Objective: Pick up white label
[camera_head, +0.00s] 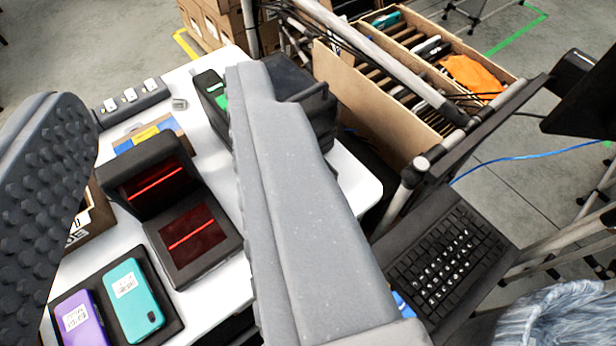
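White labels show on two phones at the lower left. One label (125,285) is on a teal phone (140,315), and another (75,317) is on a purple phone (92,335). Both phones lie on a dark pad. I see no loose white label, and I cannot tell which label is meant. My gripper (155,95) is open, with its two grey fingers wide apart over the white table (205,300). The left finger has a studded pad. The right finger crosses the middle of the view and hides part of the table. Nothing is seen between the fingers touching them.
A black scanner (155,180) with red lines stands between the fingers. Black devices (300,90) stand behind the right finger. A power strip (130,103) lies at the table's back. A keyboard (440,260), a cart frame and an open carton (370,110) are to the right.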

